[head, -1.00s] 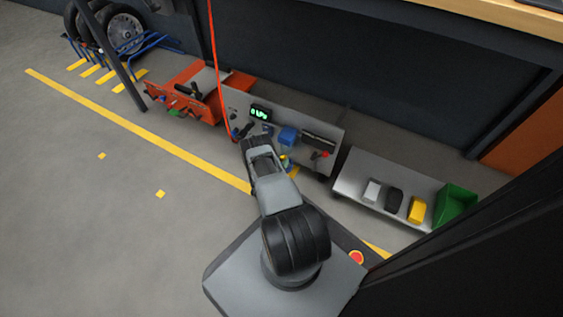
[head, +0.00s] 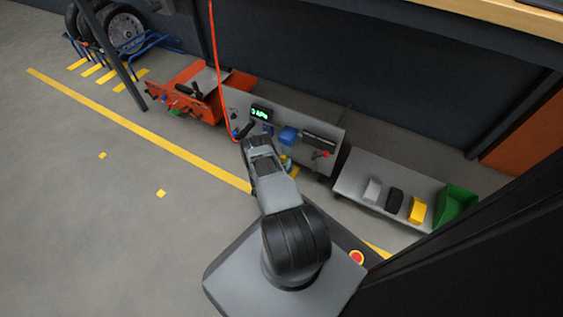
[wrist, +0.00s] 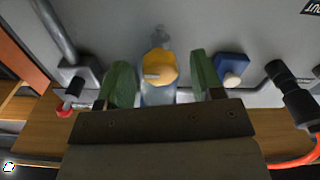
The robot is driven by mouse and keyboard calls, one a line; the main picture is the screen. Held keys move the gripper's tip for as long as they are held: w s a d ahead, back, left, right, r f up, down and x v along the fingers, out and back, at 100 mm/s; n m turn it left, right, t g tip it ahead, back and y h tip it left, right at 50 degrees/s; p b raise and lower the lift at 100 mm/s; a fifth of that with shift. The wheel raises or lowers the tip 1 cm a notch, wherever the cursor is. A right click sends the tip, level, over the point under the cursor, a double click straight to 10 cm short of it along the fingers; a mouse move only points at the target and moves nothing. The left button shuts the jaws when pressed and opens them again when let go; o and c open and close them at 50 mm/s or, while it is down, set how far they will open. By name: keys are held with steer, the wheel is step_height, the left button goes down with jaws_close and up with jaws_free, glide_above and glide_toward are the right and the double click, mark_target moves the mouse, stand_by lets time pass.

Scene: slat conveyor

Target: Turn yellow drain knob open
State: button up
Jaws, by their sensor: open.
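The yellow drain knob (wrist: 160,66) shows in the wrist view, on a short grey fitting on the grey panel, with a pale mark on its left side. A clear bluish cup or bowl (wrist: 157,95) sits just below it. My gripper (wrist: 161,72) is open, with one green finger on each side of the knob and a visible gap on both sides. I cannot tell how deep the fingers reach around it. In the head view my gripper (head: 258,146) is at the front of the panel and hides part of it.
A blue-and-white knob (wrist: 232,68) is close to the right finger. A black fitting (wrist: 290,92) stands further right, and a red-tipped lever (wrist: 66,108) is at left. A green-lit display (head: 260,114) is on the panel. A red hose (head: 216,60) hangs nearby.

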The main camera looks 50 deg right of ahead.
steer(key=shift+a, duration=0.1)
steer(key=p+v, duration=0.4)
steer(key=v, duration=0.9)
steer(key=shift+a, duration=0.35)
